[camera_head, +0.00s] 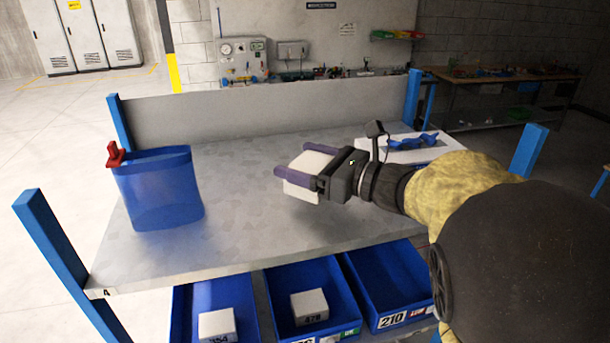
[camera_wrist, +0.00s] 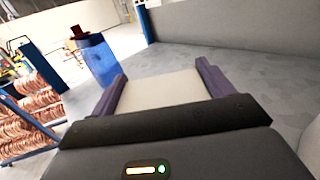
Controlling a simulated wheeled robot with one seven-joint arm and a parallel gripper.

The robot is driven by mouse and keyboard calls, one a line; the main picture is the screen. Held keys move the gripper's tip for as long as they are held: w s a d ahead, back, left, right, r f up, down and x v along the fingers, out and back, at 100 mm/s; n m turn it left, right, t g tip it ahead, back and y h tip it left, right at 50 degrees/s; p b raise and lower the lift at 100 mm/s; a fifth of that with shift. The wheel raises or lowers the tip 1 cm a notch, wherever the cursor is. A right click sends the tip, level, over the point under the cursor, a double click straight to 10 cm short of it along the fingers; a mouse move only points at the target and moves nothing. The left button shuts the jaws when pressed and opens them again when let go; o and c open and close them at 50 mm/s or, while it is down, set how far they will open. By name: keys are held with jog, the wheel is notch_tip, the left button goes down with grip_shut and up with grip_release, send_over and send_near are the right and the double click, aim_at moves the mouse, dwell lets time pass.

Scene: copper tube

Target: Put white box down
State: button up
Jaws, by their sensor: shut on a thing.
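My gripper (camera_head: 298,178) is shut on a white box (camera_head: 312,162), with one purple finger along each side of it. In the head view the box is held over the middle of the grey table (camera_head: 240,240); I cannot tell for sure how high above the surface it is. In the wrist view the white box (camera_wrist: 163,90) fills the gap between the fingers of my gripper (camera_wrist: 160,85).
A blue translucent container (camera_head: 160,190) with a red clip (camera_head: 115,155) stands at the table's left. A white tray (camera_head: 420,152) with blue parts lies at the back right. Blue bins (camera_head: 355,270), some holding white boxes, sit below the front edge. Blue posts mark the corners.

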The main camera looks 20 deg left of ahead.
notch_tip(320, 180, down, 3)
jog(key=shift+w+f+p, duration=0.1)
jog(key=shift+f+p, duration=0.1)
jog(key=shift+p, duration=0.35)
jog(key=shift+f, duration=0.1)
jog(key=o, duration=0.9)
jog(key=shift+r, duration=0.2)
jog(key=b+v, duration=0.6)
jog(key=v, duration=0.5)
jog(key=shift+d+f, duration=0.1)
jog(key=shift+f, duration=0.1)
jog(key=shift+s+d+r, duration=0.1)
jog(key=shift+s+d, duration=0.15)
jog(key=shift+d, duration=0.15)
